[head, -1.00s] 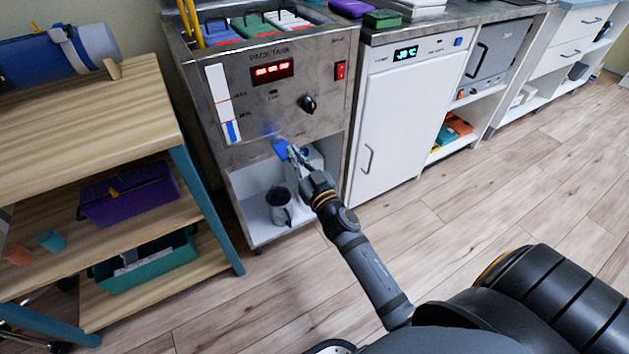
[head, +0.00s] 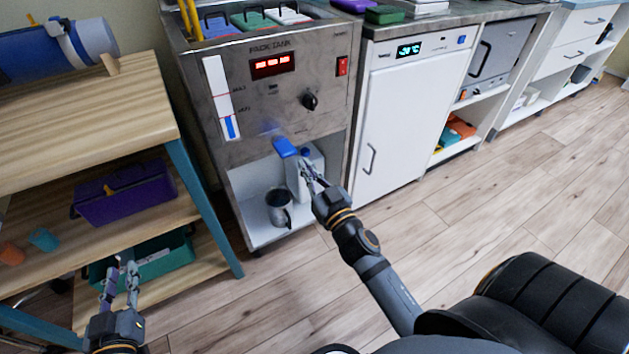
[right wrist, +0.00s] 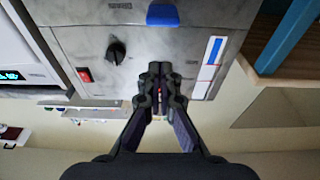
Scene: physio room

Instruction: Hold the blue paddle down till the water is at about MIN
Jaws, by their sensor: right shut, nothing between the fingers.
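The blue paddle (head: 285,147) sticks out from the lower front of the steel pack tank (head: 275,105). It also shows at the top of the right wrist view (right wrist: 163,15). My right gripper (head: 305,166) is shut and empty, just below and right of the paddle, apart from it. The white gauge strip (head: 218,90) on the tank front has a blue water column (head: 230,127). The column's top is about level with the lower red line, by the lower label. My left gripper (head: 122,268) is open and empty at the lower left, in front of the shelf.
A grey metal jug (head: 279,208) and a white container (head: 305,170) stand in the open bay under the tank. A wooden shelf (head: 80,110) with purple and green boxes is at left. A white cabinet (head: 405,115) stands right of the tank. Floor at right is clear.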

